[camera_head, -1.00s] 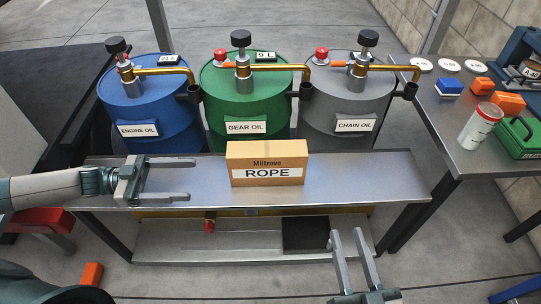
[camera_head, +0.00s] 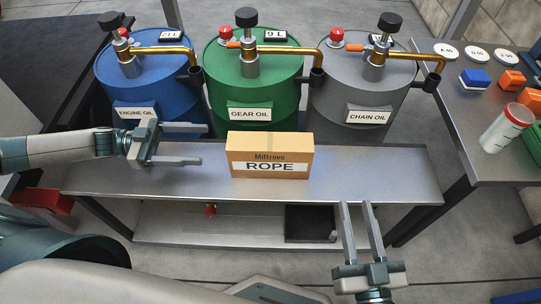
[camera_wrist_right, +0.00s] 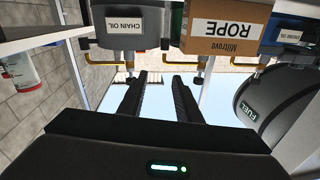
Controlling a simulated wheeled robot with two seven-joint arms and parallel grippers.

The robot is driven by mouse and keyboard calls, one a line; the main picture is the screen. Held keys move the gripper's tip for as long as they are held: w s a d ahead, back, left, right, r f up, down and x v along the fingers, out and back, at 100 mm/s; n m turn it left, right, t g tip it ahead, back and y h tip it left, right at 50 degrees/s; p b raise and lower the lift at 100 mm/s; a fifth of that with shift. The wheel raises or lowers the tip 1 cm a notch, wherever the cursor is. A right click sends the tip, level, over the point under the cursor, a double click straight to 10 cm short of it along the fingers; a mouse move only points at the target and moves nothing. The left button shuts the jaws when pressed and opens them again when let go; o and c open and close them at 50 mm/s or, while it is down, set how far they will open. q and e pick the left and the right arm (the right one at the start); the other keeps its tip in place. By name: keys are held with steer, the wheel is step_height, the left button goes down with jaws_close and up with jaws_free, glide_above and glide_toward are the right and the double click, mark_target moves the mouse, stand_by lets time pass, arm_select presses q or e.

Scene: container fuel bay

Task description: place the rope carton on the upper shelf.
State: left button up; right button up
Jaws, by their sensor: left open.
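The rope carton (camera_head: 270,157), a brown box with a white ROPE label, stands upright on the top level (camera_head: 395,184) of a two-level metal shelf. My left gripper (camera_head: 203,145) is open and empty, left of the carton, with a small gap between its fingertips and the carton. My right gripper (camera_head: 356,204) is open and empty at the shelf's front edge, right of and nearer to me than the carton. In the right wrist view, which is upside down, the carton (camera_wrist_right: 222,30) is beyond the open right fingers (camera_wrist_right: 160,78) and apart from them.
Blue (camera_head: 150,85), green (camera_head: 250,80) and grey (camera_head: 360,95) oil drums with taps stand behind the shelf. The lower level (camera_head: 255,228) holds a dark mat (camera_head: 310,222). A side table (camera_head: 480,165) at right holds a jar (camera_head: 507,128) and small blocks. The top level is clear beside the carton.

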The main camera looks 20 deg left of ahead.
arm_select(q)
glide_toward(262, 141)
steer(key=x, duration=0.2)
steer(key=f+x, duration=0.1)
steer(key=x, duration=0.1)
steer(key=shift+s+d, duration=0.15)
steer(key=shift+d, duration=0.35)
arm_select(e)
steer(key=shift+s+a+r+t+y, duration=0.15)
steer(key=shift+r+t, duration=0.15)
steer(key=shift+r, duration=0.25)
steer(key=shift+s+d+r+t+y, duration=0.15)
steer(key=shift+r+t, duration=0.15)
steer(key=shift+r, duration=0.2)
arm_select(q)
steer(key=shift+b, duration=0.3)
arm_select(e)
steer(key=shift+w+a, duration=0.1)
